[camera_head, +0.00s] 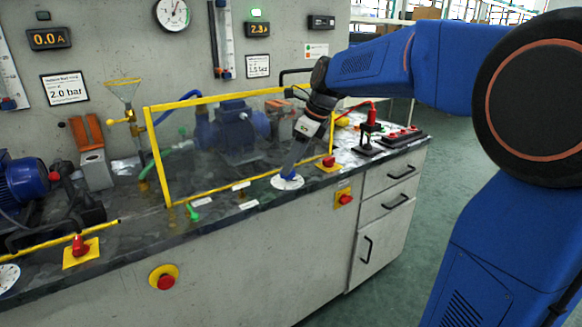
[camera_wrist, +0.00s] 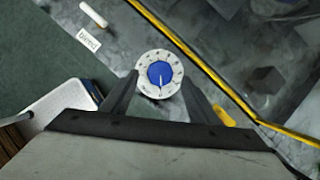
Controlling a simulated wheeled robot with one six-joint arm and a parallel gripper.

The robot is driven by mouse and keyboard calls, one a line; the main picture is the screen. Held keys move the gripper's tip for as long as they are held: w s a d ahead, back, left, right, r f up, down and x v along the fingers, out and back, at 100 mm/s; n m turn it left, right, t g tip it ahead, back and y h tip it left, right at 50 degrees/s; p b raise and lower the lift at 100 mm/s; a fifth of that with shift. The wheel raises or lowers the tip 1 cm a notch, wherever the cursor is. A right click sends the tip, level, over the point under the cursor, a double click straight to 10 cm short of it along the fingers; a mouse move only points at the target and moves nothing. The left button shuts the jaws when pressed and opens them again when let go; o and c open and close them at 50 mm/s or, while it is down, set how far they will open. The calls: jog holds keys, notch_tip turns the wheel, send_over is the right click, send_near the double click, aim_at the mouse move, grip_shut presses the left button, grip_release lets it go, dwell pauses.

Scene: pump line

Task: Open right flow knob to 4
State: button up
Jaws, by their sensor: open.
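The right flow knob is a blue round knob on a white numbered dial; it shows in the wrist view (camera_wrist: 159,74). A white pointer line on it runs toward the bottom of the picture. The numbers are too small to read. In the head view the dial's white disc (camera_head: 289,183) lies on the bench's front edge, right of the middle. My gripper (camera_head: 290,172) reaches down over it and hides part of the knob. In the wrist view its open fingers (camera_wrist: 160,88) stand left and right of the knob; contact cannot be told.
A clear guard with a yellow frame (camera_head: 160,160) stands just behind and left of the dial. A red button on a yellow base (camera_head: 328,163) sits close to its right. A "bleed" label (camera_wrist: 88,40) lies nearby. Another white dial (camera_head: 8,277) is at far left.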

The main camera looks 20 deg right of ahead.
jog(key=shift+x, duration=1.35)
jog(key=c, duration=1.1)
jog(key=shift+o, duration=0.3)
jog(key=shift+w+n, duration=0.1)
jog(key=shift+n, duration=0.2)
jog(key=n+g, duration=0.1)
jog(key=n, duration=0.3)
jog(key=shift+w+d+n+g+y, duration=0.2)
jog(key=shift+n+g+y, duration=0.1)
jog(key=shift+g+y, duration=0.1)
jog(key=n+g, duration=0.1)
jog(key=n, duration=0.1)
jog(key=n+g, duration=0.1)
jog(key=n, duration=0.2)
jog(key=shift+w+a+n, duration=0.1)
jog(key=shift+w+n, duration=0.15)
jog(key=shift+n, duration=0.05)
